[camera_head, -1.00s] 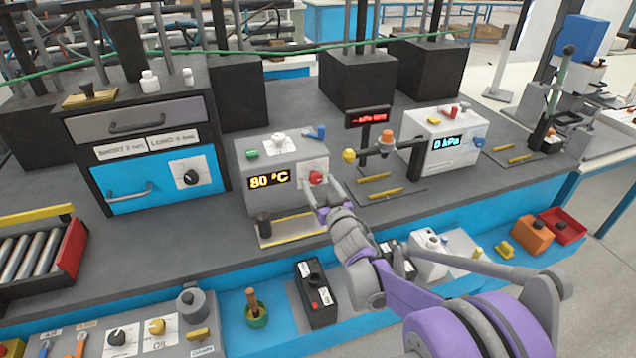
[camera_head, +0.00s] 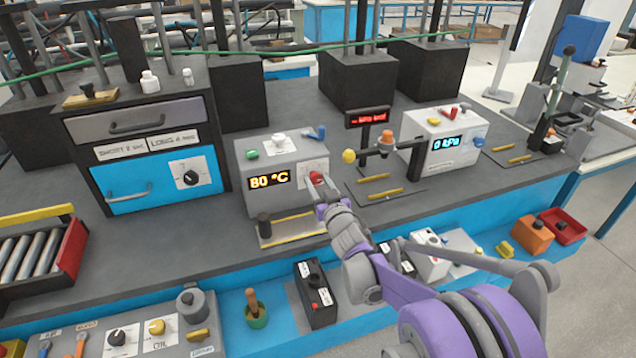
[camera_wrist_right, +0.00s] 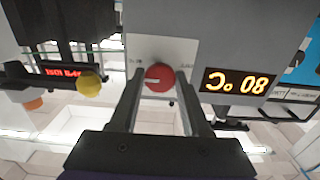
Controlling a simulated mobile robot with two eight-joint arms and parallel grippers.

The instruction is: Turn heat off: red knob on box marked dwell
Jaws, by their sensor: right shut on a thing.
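The red knob (camera_head: 316,178) is on the front face of the grey heater box (camera_head: 238,188), to the right of its orange 80 °C display (camera_head: 268,181). In the right wrist view the red knob (camera_wrist_right: 159,77) shows between my two fingers, with a light line across its face; the display (camera_wrist_right: 240,82) appears upside down. My right gripper (camera_head: 318,190) reaches the box front from the lower right and is shut on the red knob. I cannot read the word dwell on the box here. My left gripper is not in view.
A green knob (camera_head: 252,154), a white knob and a blue lever top the heater box. A yellow ball (camera_head: 348,156) on a fixture stands just right of the gripper. A white 0 kPa box (camera_head: 440,140) is further right. A drawer unit (camera_head: 150,140) stands left.

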